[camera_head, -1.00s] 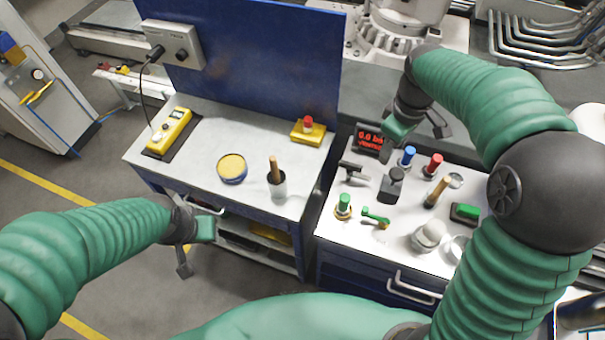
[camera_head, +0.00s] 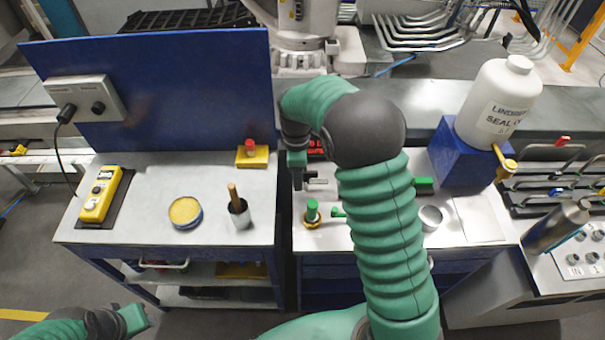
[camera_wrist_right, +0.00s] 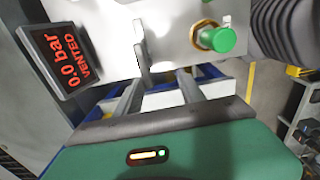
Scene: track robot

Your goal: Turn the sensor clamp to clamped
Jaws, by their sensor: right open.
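A dark grey lever handle (camera_head: 318,182), which may be the sensor clamp, stands on the white right-hand bench top (camera_head: 325,238); no label on it is readable. It also shows in the right wrist view (camera_wrist_right: 141,48). My right gripper (camera_head: 298,180) is beside the handle, just left of it in the head view. In the right wrist view, its two fingers (camera_wrist_right: 158,86) are apart and empty, with the handle just beyond them. The red display (camera_wrist_right: 65,57) reads 0.0 bar, VENTED. My left gripper (camera_head: 115,322) is low at the left, partly cut off, its jaws unclear.
A green knob on a brass base (camera_head: 312,212) stands close to the handle, with a green lever (camera_head: 340,212) beside it. My right arm hides much of this bench. A blue-panelled bench at left holds a yellow device (camera_head: 100,195), yellow tin (camera_head: 185,212) and brush cup (camera_head: 239,213).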

